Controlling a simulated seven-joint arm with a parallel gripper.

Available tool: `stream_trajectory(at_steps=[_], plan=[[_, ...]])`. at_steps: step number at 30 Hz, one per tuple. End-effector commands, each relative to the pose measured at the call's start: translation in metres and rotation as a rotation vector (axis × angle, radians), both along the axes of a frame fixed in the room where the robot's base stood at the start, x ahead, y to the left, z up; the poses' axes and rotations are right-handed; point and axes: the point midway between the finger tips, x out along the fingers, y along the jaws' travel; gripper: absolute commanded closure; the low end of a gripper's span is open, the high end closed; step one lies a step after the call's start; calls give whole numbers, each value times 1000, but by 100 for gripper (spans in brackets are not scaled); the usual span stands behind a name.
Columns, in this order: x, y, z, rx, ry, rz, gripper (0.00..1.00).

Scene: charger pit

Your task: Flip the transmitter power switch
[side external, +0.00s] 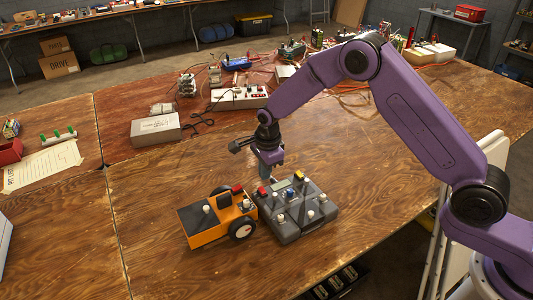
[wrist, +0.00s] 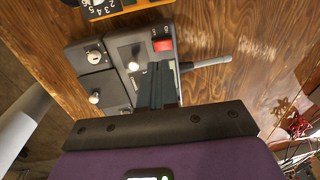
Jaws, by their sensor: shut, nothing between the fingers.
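The transmitter is a dark grey box with light knobs, seen in the side view (side external: 290,226) beside the orange vehicle (side external: 205,238). In the wrist view the transmitter (wrist: 119,78) shows several panels with knobs, a red switch (wrist: 162,45) and a grey rod (wrist: 207,62) sticking out to the right. My gripper (side external: 265,173) points down at the transmitter's back left part. It is shut and empty. In the wrist view my gripper's fingertips (wrist: 157,66) appear just below the red switch and hide part of the panel. I cannot tell whether they touch it.
The orange vehicle also shows at the top of the wrist view (wrist: 100,7), with printed numbers. A grey box (side external: 155,130) and a white power strip (side external: 238,97) lie further back. Cables and small devices crowd the far side. The wooden table is clear at the front left.

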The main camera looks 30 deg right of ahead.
Motion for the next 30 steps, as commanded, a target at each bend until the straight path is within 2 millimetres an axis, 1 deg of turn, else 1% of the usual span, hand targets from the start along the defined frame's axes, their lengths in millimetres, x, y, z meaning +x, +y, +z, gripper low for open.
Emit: stream_trajectory(at_steps=[1, 6, 9, 12, 18, 26, 30], plan=[[-1, 0, 12, 2, -4, 0, 100], [-5, 0, 44, 1, -4, 0, 100], [-7, 0, 58, 1, -3, 0, 100], [-8, 0, 68, 1, -1, -1, 100], [-10, 0, 75, 0, 2, -1, 100], [-9, 0, 75, 0, 1, -1, 100], [-4, 0, 76, 1, -2, -2, 100]])
